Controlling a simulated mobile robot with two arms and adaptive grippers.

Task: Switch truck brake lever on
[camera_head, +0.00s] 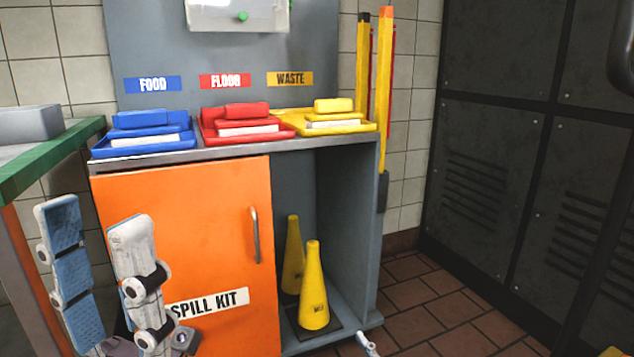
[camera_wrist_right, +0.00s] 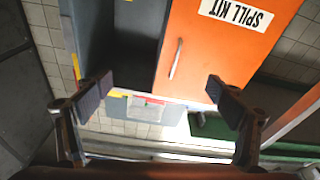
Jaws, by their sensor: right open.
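No truck or brake lever can be made out in either view. My left gripper (camera_head: 96,215) is at the lower left of the head view, fingers pointing up and apart, with nothing between them. It is in front of the orange spill kit door (camera_head: 190,240). My right gripper (camera_wrist_right: 160,83) is open and empty in the right wrist view, its two dark pads wide apart. That view is upside down and shows the same orange door (camera_wrist_right: 225,50) and its handle (camera_wrist_right: 176,58) beyond the fingers.
The grey cabinet (camera_head: 350,220) holds yellow cones (camera_head: 313,290) in its open bay. Blue (camera_head: 140,140), red (camera_head: 245,128) and yellow (camera_head: 330,122) trays sit on top. A green-edged counter (camera_head: 50,155) is at left, dark lockers (camera_head: 520,150) at right. Tiled floor (camera_head: 420,300) is free between cabinet and lockers.

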